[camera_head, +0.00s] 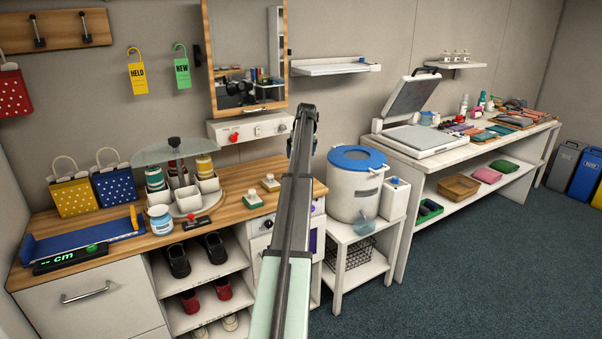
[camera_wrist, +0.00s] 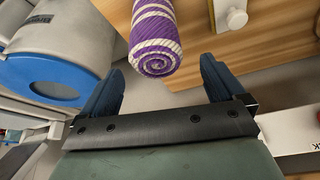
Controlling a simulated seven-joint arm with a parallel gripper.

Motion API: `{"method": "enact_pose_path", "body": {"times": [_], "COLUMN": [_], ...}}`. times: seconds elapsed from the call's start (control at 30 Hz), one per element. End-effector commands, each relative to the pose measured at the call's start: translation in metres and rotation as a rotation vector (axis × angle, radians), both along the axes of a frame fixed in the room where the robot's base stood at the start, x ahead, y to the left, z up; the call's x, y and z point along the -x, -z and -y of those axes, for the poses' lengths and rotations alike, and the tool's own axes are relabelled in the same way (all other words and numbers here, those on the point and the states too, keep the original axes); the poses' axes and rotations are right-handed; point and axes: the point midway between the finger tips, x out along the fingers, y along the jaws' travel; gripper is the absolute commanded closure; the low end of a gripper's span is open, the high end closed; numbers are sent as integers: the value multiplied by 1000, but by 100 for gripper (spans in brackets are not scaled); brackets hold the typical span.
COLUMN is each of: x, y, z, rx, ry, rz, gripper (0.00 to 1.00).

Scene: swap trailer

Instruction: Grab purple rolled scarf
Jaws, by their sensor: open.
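The purple rolled scarf (camera_wrist: 155,38), with white stripes and a spiral end, shows in the wrist view at top centre. Its spiral end faces my camera, and its far end is cut off by the picture's top edge. My gripper (camera_wrist: 161,70) is open. Its two dark blue fingers stand left and right of the scarf's near end, with visible gaps on both sides; the scarf is not gripped. In the head view my gripper (camera_head: 303,118) is at the end of my raised arm, in front of the wall right of the mirror. I cannot make out the scarf there.
In the wrist view a wooden surface (camera_wrist: 200,20) with a white knob (camera_wrist: 233,18) lies behind the scarf. A white bucket with a blue lid (camera_head: 357,158) stands right of my arm. A wooden counter (camera_head: 130,244) with cups and bags is at left. A white bench (camera_head: 447,152) is at right.

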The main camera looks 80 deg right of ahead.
Motion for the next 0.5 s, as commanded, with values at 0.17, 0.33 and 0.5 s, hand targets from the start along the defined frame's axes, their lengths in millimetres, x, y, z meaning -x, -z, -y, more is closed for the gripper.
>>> {"method": "enact_pose_path", "body": {"times": [0.17, 0.33, 0.5], "x": [0, 0, -3], "y": [8, 26, 47], "z": [2, 5, 12], "rx": [0, -1, 0], "ry": [0, 0, 0], "rz": [0, -1, 0], "gripper": [4, 4, 4]}}
